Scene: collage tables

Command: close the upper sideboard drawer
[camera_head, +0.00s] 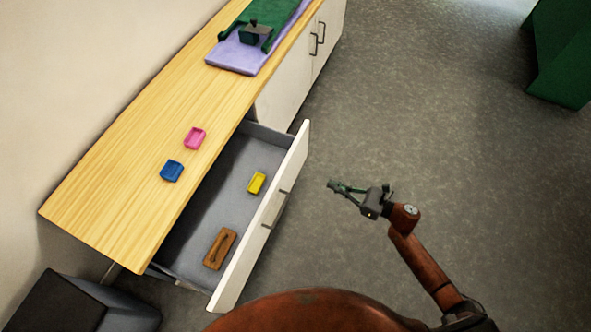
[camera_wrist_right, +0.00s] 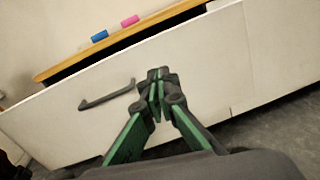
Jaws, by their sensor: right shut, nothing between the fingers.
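The upper sideboard drawer (camera_head: 208,240) stands pulled well out from the sideboard (camera_head: 115,205) in the head view. Its white front (camera_head: 240,257) has a dark bar handle (camera_head: 273,209). The gripper is shut and empty. My left gripper is not in view.
A dark box (camera_head: 60,303) stands at lower left. Grey floor right of the drawer is clear.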

